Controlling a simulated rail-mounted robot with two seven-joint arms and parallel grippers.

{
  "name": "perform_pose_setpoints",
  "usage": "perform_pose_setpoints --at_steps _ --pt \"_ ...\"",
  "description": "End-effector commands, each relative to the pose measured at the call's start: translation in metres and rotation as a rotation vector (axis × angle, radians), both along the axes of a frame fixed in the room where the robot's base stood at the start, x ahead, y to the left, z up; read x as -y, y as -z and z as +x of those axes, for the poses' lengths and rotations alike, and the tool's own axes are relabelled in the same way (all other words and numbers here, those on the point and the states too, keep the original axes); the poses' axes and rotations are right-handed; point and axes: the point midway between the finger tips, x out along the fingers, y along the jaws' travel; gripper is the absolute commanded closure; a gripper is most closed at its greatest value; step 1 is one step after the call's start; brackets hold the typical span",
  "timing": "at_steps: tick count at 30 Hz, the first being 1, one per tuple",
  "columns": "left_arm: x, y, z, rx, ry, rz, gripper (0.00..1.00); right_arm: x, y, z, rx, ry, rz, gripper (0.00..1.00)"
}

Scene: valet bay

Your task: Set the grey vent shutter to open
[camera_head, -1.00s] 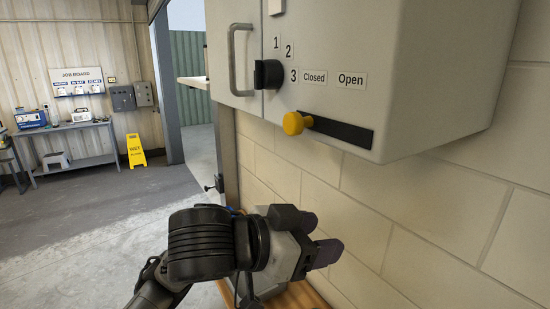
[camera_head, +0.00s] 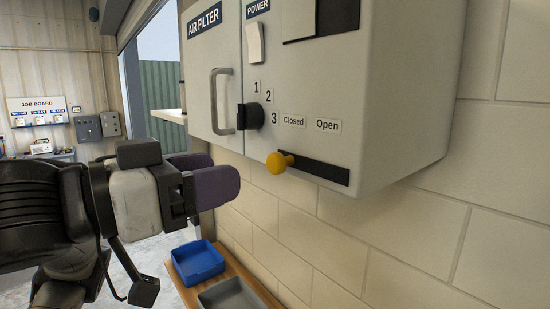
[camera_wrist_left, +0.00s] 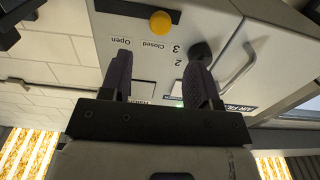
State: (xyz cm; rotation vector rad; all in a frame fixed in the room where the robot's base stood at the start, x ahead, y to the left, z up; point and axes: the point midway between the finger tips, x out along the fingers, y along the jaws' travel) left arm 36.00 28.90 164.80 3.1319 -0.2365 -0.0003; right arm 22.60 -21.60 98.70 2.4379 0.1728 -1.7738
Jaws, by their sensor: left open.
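The vent shutter control is a yellow knob (camera_head: 280,161) at the left end of a dark slot (camera_head: 325,173) on the underside edge of a grey cabinet (camera_head: 385,110). The knob sits below the "Closed" label (camera_head: 293,121); the "Open" label (camera_head: 328,125) is to the right. In the left wrist view the knob (camera_wrist_left: 161,22) shows beyond and between the fingers. My left gripper (camera_head: 218,184) is open and empty, left of and a little below the knob, apart from it. In the left wrist view both fingers (camera_wrist_left: 160,82) are spread. My right gripper is not in view.
A black rotary dial (camera_head: 251,116) with labels 1, 2, 3 and a door handle (camera_head: 221,101) stick out left of the knob. A white power switch (camera_head: 255,43) is above. A blue tray (camera_head: 198,263) and a grey tray (camera_head: 235,294) lie on a wooden surface below. The block wall right is bare.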

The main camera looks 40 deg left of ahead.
Motion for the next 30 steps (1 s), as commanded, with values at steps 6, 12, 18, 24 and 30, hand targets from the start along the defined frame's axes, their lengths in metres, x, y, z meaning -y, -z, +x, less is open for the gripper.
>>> perform_pose_setpoints --at_steps 6,12,18,24,30 --pt "0.007 0.000 0.042 -0.005 0.001 0.001 0.44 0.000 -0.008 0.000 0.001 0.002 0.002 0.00" --pt "0.011 0.000 0.072 -0.003 0.000 0.000 0.44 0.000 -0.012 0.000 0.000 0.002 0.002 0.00" --pt "0.014 0.000 0.090 -0.001 0.002 0.000 0.44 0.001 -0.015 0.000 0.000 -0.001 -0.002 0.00" --pt "0.015 0.000 0.096 0.000 0.000 0.001 0.44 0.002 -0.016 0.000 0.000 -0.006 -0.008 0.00" --pt "0.015 0.000 0.097 0.000 0.000 0.001 0.44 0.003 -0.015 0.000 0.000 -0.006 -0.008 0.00"
